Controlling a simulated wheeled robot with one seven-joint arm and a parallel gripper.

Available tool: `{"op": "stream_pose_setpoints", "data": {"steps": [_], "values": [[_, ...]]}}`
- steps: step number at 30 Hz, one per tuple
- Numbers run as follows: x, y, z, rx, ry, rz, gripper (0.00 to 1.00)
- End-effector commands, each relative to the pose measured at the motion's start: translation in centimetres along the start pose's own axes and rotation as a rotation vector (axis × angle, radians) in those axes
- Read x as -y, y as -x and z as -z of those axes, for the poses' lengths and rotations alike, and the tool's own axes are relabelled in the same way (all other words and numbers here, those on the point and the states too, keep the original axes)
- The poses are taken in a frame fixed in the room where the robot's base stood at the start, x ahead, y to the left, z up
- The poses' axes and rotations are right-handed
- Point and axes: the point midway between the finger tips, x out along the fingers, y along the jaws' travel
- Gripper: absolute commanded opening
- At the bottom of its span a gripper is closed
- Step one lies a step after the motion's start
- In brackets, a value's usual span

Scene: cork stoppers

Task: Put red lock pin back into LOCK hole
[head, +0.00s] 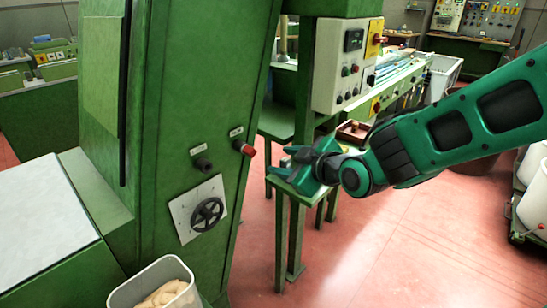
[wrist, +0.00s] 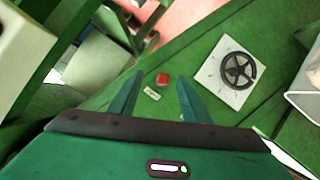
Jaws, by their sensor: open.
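The red lock pin (head: 244,148) sticks out of the right-hand fitting on the green machine's side panel. In the wrist view the red pin (wrist: 162,79) shows end-on between my fingertips, with a small label (wrist: 152,94) beside it. A black round hole fitting (head: 202,164) is to the left of the pin, with its own label (head: 195,147) above. The label over the pin (head: 236,131) is too small to read, so I cannot tell which is LOCK. My gripper (head: 280,161) is open and empty, right of the panel and apart from the pin. The black fitting is not discernible in the wrist view.
A black handwheel (head: 207,213) on a white plate sits below the fittings. A tub (head: 155,285) of corks stands at the bottom. A control box (head: 345,65) and a green table (head: 285,182) are behind my gripper. Open red floor lies at right.

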Motion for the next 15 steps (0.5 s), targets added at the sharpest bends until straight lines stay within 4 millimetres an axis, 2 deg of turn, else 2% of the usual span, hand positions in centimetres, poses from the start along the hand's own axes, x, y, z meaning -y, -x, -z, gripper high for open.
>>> {"op": "stream_pose_setpoints", "data": {"steps": [3, 5, 11, 15], "values": [[1.1, -0.5, 2.2, -0.072, 0.021, 0.003, 0.43], [1.3, -0.6, 2.7, -0.089, 0.027, 0.003, 0.43], [1.4, -1.7, 3.0, -0.095, 0.027, 0.003, 0.43], [1.4, -3.2, 3.1, -0.095, 0.025, 0.005, 0.43]]}}
